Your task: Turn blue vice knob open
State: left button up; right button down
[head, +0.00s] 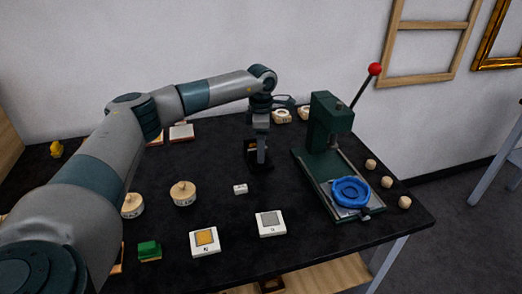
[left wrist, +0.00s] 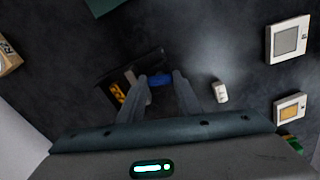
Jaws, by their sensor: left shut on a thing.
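The small dark vice (head: 251,148) stands on the black table, mostly hidden behind my left gripper (head: 262,156) in the head view. In the left wrist view the vice (left wrist: 112,94) shows a dark body with a yellow-orange part. A small blue knob (left wrist: 160,80) sits at its side, between the two fingertips of my left gripper (left wrist: 160,77). The gripper points down and is shut on the blue knob. The knob is hidden in the head view. My right gripper is in neither view.
A green press (head: 323,125) with a red-tipped lever and a blue ring (head: 351,192) stands at the right. A small white block (head: 240,188), wooden discs (head: 183,193) and square switches (head: 270,223) lie in front of the vice. Wooden knobs (head: 387,182) line the right edge.

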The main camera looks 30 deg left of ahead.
pick_arm(q)
jog(key=shift+w+r, duration=0.1)
jog(key=shift+r, duration=0.05)
jog(key=o, duration=1)
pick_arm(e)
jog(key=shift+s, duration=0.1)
pick_arm(q)
jog(key=shift+o, duration=0.2)
jog(key=shift+r, duration=0.1)
jog(key=shift+r, duration=0.5)
notch_tip(320, 180, up, 6)
jog(key=shift+f+b, duration=0.15)
jog(key=shift+b, duration=0.65)
notch_tip(320, 180, up, 10)
jog(key=b, duration=0.1)
jog(key=shift+r, duration=0.25)
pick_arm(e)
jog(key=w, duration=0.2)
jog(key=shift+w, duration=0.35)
